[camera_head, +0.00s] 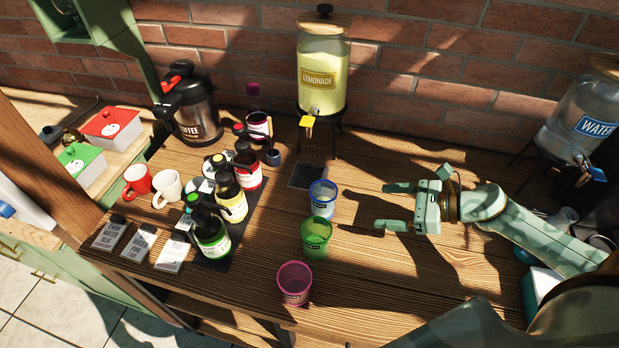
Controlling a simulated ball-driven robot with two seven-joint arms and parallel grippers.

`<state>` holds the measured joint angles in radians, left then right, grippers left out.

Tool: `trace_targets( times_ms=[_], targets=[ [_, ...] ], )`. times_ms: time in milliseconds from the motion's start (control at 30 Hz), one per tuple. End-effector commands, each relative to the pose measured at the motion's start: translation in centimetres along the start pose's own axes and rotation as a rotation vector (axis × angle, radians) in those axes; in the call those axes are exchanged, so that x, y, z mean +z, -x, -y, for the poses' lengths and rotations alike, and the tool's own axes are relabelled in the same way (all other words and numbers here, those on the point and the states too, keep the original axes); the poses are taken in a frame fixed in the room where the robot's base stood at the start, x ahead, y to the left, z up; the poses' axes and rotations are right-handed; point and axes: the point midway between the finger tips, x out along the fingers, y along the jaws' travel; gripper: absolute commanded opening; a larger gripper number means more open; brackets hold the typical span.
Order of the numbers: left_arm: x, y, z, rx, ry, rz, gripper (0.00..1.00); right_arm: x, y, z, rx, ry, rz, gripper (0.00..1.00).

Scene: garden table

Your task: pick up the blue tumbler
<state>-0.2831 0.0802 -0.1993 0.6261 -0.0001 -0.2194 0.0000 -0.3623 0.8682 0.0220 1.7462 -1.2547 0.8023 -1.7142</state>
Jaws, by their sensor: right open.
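The blue tumbler (322,201) stands upright on the wooden table, right of the bottles and just behind the green tumbler (316,238). It is see-through with a blue rim and a dark label. My right gripper (386,206) reaches in from the right, its two fingers spread apart and pointing left toward the blue tumbler. The fingers are empty, with a gap between them and the tumbler. My left gripper does not show.
A pink tumbler (294,284) stands at the table's front edge. Bottles (231,200) stand on a dark mat at left. A lemonade dispenser (322,80) stands at the back, a water dispenser (577,118) at right. The table between the tumblers and my gripper is clear.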

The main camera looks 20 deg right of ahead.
Motion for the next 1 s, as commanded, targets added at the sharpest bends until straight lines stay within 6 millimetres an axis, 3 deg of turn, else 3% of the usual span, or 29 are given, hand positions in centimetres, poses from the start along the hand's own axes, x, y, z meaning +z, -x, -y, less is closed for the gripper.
trace_targets(
  times_ms=[167, 300, 500, 767, 1000],
  targets=[
    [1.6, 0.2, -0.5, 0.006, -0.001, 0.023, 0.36, 0.0, -1.3, 0.0, -0.001, -0.002, 0.003, 0.81],
    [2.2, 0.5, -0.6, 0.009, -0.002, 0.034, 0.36, 0.2, -4.6, 0.1, -0.001, -0.001, 0.006, 0.81],
    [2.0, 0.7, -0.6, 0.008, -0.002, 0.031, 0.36, 0.2, -9.2, 0.0, -0.001, 0.000, 0.004, 0.81],
    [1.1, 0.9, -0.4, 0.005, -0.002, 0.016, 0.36, 0.2, -11.7, -0.1, 0.000, -0.002, 0.002, 0.81],
    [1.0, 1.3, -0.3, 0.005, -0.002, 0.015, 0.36, 0.2, -15.5, -0.2, 0.000, -0.002, 0.002, 0.81]
  ],
)
